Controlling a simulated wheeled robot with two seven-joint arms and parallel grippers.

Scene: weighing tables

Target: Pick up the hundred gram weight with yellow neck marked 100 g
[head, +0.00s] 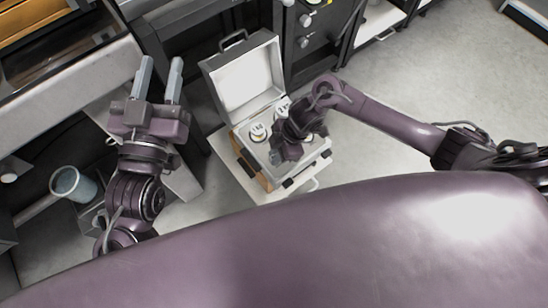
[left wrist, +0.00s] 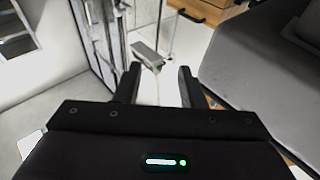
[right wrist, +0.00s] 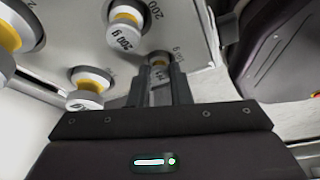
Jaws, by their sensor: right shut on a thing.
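My right gripper (head: 284,152) reaches down into the open case (head: 242,80). My left gripper (head: 159,75) is open and empty, away from the case.
The case sits on a small white stand (head: 226,153), with its lid raised at the back. A dark cabinet with knobs (head: 312,40) stands behind it. A blue-grey bucket (head: 72,184) is at lower left. Grey floor (head: 430,85) lies open on the right.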

